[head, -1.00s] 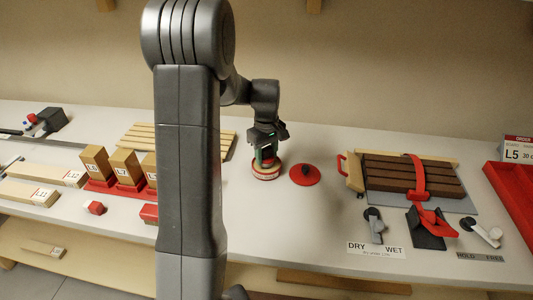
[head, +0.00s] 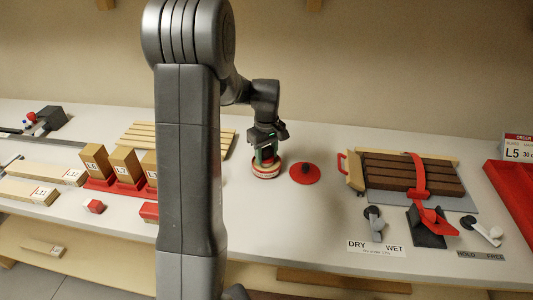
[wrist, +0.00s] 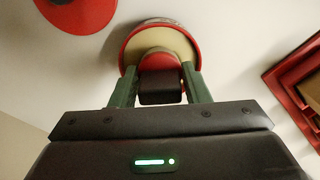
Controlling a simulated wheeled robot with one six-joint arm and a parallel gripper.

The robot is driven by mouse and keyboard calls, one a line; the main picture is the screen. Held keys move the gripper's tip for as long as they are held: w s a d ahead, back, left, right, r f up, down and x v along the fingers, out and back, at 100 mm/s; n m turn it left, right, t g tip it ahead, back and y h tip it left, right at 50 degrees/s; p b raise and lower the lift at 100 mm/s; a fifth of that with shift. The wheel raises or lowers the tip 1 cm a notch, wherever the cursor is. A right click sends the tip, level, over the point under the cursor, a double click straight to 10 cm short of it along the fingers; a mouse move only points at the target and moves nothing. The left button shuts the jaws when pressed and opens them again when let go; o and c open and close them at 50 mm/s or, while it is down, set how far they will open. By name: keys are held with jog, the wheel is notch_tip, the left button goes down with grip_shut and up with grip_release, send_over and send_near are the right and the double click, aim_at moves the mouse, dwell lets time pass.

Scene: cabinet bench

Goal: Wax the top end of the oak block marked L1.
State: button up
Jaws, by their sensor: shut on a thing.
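My gripper (head: 266,158) is down at a round red-and-cream tin (head: 266,174) on the bench. In the wrist view its green fingers (wrist: 160,88) are shut on a black-handled applicator (wrist: 159,88) with a red part. The applicator is over the cream face of the tin (wrist: 143,42); whether it touches the cream is unclear. Upright tan blocks stand in a red rack (head: 127,188); two labels look like L6 (head: 95,161) and L7 (head: 124,166). A third block (head: 151,170) is partly behind my arm, its label unreadable. I cannot pick out L1.
A red lid with a dark knob (head: 304,173) lies right of the tin. A strapped brown slatted stack (head: 412,175) and levers by DRY/WET and HOLD/FREE labels are further right. A slatted board (head: 140,138) lies behind the blocks. Labelled boards (head: 48,173) lie left.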

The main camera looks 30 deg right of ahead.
aim_at(267, 148)
dwell(0.5)
jog(key=shift+r+p, duration=2.55)
jog(key=shift+r, duration=1)
jog(key=shift+f, duration=0.1)
